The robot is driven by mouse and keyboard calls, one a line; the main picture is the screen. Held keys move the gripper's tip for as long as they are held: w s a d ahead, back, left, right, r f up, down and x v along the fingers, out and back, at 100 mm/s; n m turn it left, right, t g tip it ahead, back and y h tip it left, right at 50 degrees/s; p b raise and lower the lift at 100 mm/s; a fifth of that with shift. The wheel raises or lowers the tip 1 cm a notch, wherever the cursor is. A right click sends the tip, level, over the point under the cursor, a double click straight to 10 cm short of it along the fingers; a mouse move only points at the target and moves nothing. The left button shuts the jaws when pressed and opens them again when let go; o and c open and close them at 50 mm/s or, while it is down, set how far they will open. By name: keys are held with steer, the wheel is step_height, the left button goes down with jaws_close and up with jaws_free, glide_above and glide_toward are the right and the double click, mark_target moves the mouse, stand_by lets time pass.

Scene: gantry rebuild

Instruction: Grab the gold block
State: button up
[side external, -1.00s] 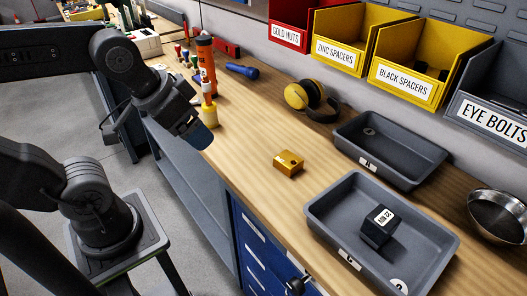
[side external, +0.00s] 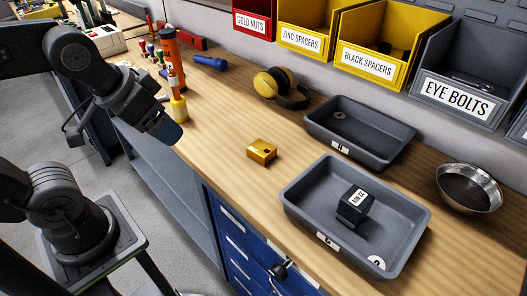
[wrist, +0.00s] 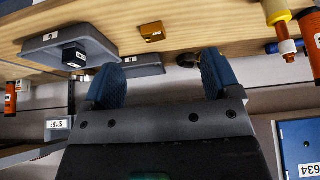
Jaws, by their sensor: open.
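The gold block (side external: 262,151) lies on the wooden bench, left of the grey trays. It has a dark round mark or hole on its face. In the wrist view the gold block (wrist: 152,32) shows at the top, beyond the gap between my fingers. My gripper (side external: 168,131), with blue fingertips, hangs at the bench's front edge, left of the block and apart from it. The wrist view shows my gripper (wrist: 160,76) open and empty, its two blue fingers wide apart.
A grey tray (side external: 300,208) holds a dark labelled block (side external: 354,207); another grey tray (side external: 389,160) stands behind it. Yellow earmuffs (side external: 272,83), an orange tube (side external: 170,52) and a yellow-based bottle (side external: 179,108) stand nearby. A metal bowl (side external: 468,188) is at the right. The bench around the gold block is clear.

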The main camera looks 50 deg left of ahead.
steer(key=m+g, duration=0.6)
steer(key=m, duration=1.1)
glide_above(262, 147)
steer(key=f, duration=1.2)
steer(key=shift+w+d, duration=0.1)
steer(key=shift+d, duration=0.1)
steer(key=shift+s+a+f, duration=0.1)
steer(key=shift+f, duration=1.3)
steer(key=shift+s+a+f, duration=0.1)
steer(key=shift+f, duration=1.3)
steer(key=c, duration=1.1)
